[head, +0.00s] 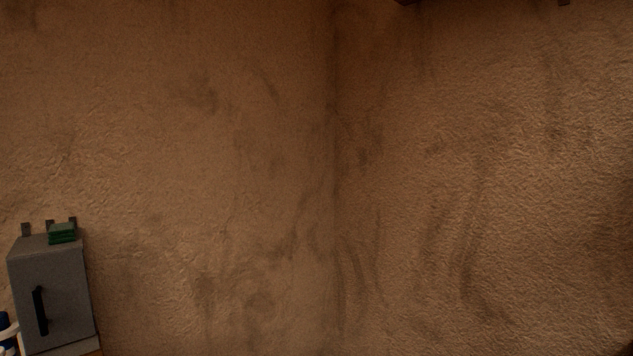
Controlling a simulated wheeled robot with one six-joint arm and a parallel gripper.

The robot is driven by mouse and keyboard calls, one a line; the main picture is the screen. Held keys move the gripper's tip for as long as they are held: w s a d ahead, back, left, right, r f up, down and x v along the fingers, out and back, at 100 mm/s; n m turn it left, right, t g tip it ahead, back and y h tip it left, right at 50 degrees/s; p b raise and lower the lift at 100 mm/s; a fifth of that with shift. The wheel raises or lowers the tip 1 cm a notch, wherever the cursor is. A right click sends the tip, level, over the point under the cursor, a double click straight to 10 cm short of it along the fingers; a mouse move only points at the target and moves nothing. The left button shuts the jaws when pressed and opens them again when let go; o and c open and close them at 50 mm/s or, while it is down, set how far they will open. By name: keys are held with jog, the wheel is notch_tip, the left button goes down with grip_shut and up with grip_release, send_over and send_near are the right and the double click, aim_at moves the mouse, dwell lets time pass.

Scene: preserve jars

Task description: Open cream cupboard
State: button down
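No cream cupboard shows clearly in the head view. The only cupboard-like thing is a small grey cabinet (62,290) at the lower left, with a dark vertical handle (39,311) on its front. Its door looks shut. My gripper is not in view.
Folded green cloths or a small green stack (62,233) lie on top of the grey cabinet. A white and dark blue object (8,330) is cut off at the lower left edge. Bare brown plaster walls (480,180) meet in a corner and fill most of the view.

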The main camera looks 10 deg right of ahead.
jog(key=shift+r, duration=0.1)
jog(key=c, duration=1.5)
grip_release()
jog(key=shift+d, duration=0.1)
